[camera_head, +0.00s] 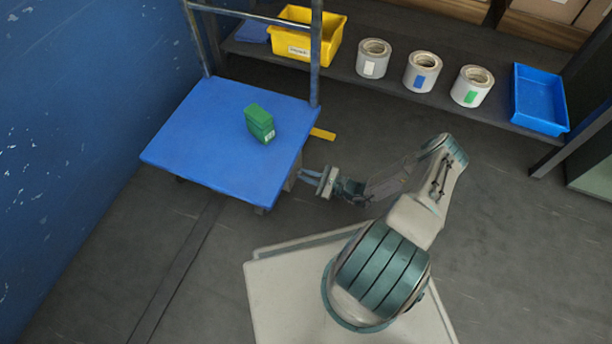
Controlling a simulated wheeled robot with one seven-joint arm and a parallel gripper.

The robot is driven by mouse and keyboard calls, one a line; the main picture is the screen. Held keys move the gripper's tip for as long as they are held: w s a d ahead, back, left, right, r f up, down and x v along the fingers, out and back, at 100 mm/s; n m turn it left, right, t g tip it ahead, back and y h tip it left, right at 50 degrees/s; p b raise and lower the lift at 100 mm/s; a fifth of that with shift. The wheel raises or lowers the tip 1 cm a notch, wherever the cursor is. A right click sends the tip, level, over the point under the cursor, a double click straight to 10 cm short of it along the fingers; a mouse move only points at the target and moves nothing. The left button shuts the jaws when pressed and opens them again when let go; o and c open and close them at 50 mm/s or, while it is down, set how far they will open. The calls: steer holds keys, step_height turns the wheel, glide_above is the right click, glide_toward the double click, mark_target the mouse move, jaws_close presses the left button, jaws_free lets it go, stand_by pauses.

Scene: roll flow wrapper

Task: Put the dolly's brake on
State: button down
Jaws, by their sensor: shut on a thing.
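The dolly (205,145) has a flat blue deck and an upright tubular handle frame at its far side. It stands beside the blue wall. My gripper (303,172) is low at the deck's right edge, its fingers pointing left toward the dolly. It is shut on a small part at that edge, which is too small and partly hidden to make out. A grey piece (291,182) shows under the deck edge beside the fingertips. I cannot tell which part is the brake or how it is set.
A green box (259,123) stands on the deck. A yellow strip (323,134) shows beyond its right edge. The floor right of my arm is clear.

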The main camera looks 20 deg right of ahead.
steer(key=shift+w+d+f+m+b, duration=0.1)
steer(key=shift+m+b, duration=0.25)
steer(key=shift+m, duration=2.1)
steer(key=shift+w+d+m+b, duration=0.1)
steer(key=shift+m+b, duration=0.25)
steer(key=shift+m, duration=2.1)
steer(key=c, duration=1.5)
jaws_free()
steer(key=shift+o, duration=0.2)
steer(key=p+v, duration=0.3)
steer(key=v, duration=1)
steer(key=shift+s+d, duration=0.3)
steer(key=shift+p, duration=0.3)
